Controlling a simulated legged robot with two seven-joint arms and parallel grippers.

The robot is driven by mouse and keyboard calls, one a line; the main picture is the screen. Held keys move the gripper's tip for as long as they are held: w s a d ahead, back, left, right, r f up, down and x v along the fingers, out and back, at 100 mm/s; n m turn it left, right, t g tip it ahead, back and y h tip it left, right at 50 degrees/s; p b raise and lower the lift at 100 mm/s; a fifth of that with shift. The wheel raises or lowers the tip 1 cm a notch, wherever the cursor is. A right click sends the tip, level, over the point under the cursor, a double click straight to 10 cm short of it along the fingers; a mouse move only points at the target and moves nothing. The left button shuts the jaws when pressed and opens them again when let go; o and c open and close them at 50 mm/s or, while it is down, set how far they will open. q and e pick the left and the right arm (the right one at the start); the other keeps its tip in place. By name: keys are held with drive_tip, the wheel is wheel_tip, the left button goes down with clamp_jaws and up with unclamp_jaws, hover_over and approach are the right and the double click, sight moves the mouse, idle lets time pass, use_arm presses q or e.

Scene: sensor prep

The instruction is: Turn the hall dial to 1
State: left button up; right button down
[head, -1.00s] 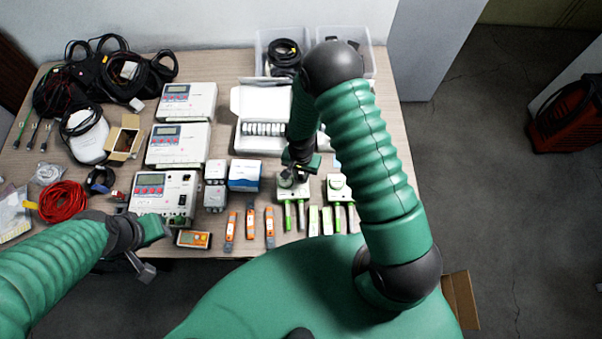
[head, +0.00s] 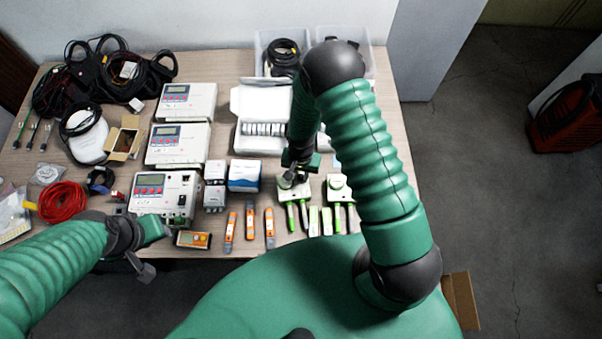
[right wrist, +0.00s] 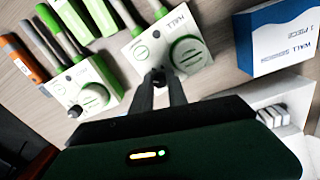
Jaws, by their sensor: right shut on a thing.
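Two small white sensor units with green trim and green-handled probes sit side by side near the table's front. The unit under my right gripper (head: 296,176) has a label that seems to read HALL. In the right wrist view this unit (right wrist: 146,51) has a large round white dial (right wrist: 188,54) and a small black knob (right wrist: 158,77). My right gripper (right wrist: 165,92) is shut on that small knob, with its fingers beside the large dial. The other unit (head: 339,188) has a similar dial and black knob. My left gripper (head: 150,230) hovers by the front-left table edge; its jaws are unclear.
A blue and white box (head: 244,175) stands left of the held unit. Several orange pens (head: 249,222) lie in front. White controllers (head: 178,143), cables and a red coil (head: 62,201) fill the left. An open white carton (head: 250,100) is behind the right gripper.

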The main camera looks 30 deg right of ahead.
sight(301, 176)
idle(0.8)
drive_tip(key=c, duration=1.6)
unclamp_jaws()
drive_tip(key=shift+o, duration=0.2)
wheel_tip(301, 176, up, 17)
drive_tip(key=shift+b, duration=0.45)
drive_tip(key=shift+f, duration=0.15)
